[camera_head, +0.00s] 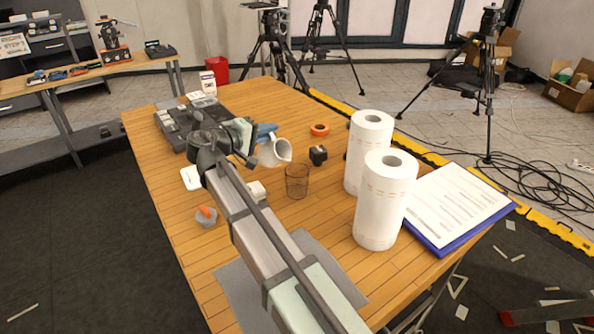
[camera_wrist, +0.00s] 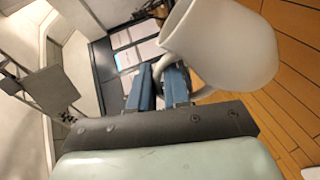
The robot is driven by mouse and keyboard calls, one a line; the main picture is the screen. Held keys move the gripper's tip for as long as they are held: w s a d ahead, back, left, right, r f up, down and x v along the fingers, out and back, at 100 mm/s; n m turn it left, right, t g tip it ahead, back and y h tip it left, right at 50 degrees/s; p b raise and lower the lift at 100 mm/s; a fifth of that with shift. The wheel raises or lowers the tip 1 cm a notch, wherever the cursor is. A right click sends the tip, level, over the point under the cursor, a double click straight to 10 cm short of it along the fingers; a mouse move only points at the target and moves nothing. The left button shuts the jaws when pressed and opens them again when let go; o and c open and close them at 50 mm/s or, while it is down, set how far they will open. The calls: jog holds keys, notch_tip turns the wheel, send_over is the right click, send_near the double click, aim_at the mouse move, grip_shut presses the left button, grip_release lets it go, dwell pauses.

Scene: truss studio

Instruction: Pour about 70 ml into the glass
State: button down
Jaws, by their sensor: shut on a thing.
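A white pitcher (camera_head: 273,151) is held above the table in the head view, tilted with its mouth toward the right. It also shows large in the wrist view (camera_wrist: 225,45). My gripper (camera_head: 262,132) has blue fingers, which are shut on the pitcher's handle; the wrist view shows the fingers (camera_wrist: 172,82) at the handle. The glass (camera_head: 297,181), clear and brownish, stands upright on the table, to the right of and below the pitcher. No stream shows between them. The pitcher's contents are hidden, and I cannot tell whether the glass holds liquid.
Two paper towel rolls (camera_head: 385,198) (camera_head: 370,140) stand right of the glass. A clipboard (camera_head: 455,207) lies at the table's right edge. A small black object (camera_head: 318,155) and an orange ring (camera_head: 320,129) lie behind the glass. A grey cup (camera_head: 206,217) is at left.

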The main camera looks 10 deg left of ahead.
jog(key=shift+s+d+r+m, duration=0.25)
jog(key=shift+d+r+m, duration=0.2)
jog(key=shift+r+m, duration=0.15)
jog(key=shift+s+d+r+m, duration=0.1)
jog(key=shift+d+r+m, duration=0.1)
jog(key=shift+m, duration=0.1)
jog(key=shift+s+d+r+m+y, duration=0.3)
jog(key=shift+d+r+m+y, duration=0.15)
jog(key=shift+d+m, duration=0.3)
dwell(1.5)
jog(key=shift+s+d+m, duration=0.25)
jog(key=shift+d, duration=0.1)
dwell(0.3)
jog(key=shift+r, duration=0.1)
jog(key=shift+w+a+f+n, duration=0.3)
jog(key=shift+a+n, duration=0.1)
jog(key=shift+a, duration=0.15)
jog(key=shift+w+a+f+n, duration=0.2)
jog(key=shift+w+a+n, duration=0.15)
jog(key=shift+a, duration=0.2)
jog(key=shift+a+f+n+h, duration=0.2)
jog(key=shift+f+n+h, duration=0.15)
jog(key=shift+n, duration=0.3)
jog(key=shift+w+a+f+n+h, duration=0.35)
jog(key=shift+a+f+n, duration=0.25)
jog(key=shift+f+n, duration=0.2)
jog(key=shift+w+a+f+n+h, duration=0.35)
jog(key=shift+a+f+n, duration=0.25)
jog(key=shift+n, duration=0.3)
